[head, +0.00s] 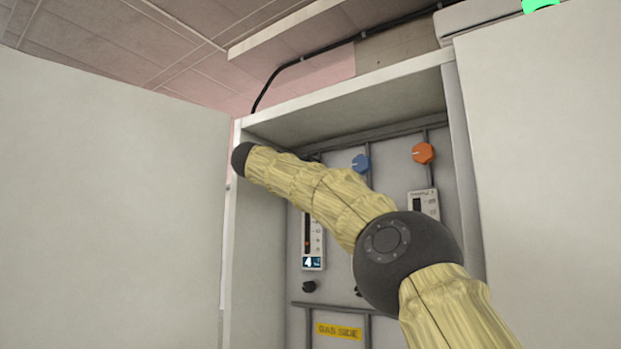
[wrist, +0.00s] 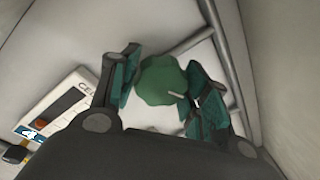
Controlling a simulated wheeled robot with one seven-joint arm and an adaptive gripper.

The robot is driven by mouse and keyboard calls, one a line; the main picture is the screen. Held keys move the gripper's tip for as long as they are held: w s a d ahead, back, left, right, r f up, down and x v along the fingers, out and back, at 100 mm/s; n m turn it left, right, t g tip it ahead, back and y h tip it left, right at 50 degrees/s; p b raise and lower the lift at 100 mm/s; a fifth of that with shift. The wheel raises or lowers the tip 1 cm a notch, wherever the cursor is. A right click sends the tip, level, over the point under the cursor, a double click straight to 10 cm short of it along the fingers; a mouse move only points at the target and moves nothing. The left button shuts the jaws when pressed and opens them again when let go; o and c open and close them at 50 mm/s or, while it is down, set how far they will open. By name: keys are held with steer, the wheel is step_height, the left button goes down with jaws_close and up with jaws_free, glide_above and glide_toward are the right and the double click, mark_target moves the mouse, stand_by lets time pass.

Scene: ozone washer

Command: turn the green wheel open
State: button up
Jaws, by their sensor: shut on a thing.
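The green wheel (wrist: 160,80) is a scalloped knob on the pale panel in the wrist view. A short pale mark on it points toward the right finger in the picture. My gripper (wrist: 165,84) has its teal-padded fingers on both sides of the wheel and is shut on it. The right pad partly covers the wheel's edge. In the head view the green wheel and my gripper are hidden behind my arm.
In the head view, a blue knob (head: 361,163) and an orange knob (head: 423,153) sit on the panel inside an open cabinet. A meter marked 4 (head: 313,243) is below. Pale doors or walls stand at left (head: 110,200) and right (head: 545,180). A grey pipe (wrist: 222,55) runs beside the wheel.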

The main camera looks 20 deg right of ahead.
steer(key=m, duration=0.5)
steer(key=shift+f+m+g, duration=0.1)
steer(key=shift+m+g, duration=0.2)
steer(key=shift+m, duration=0.1)
stand_by(0.3)
steer(key=o, duration=1)
steer(key=shift+a, duration=0.1)
steer(key=v, duration=1.2)
steer(key=shift+r, duration=0.25)
steer(key=shift+f, duration=0.1)
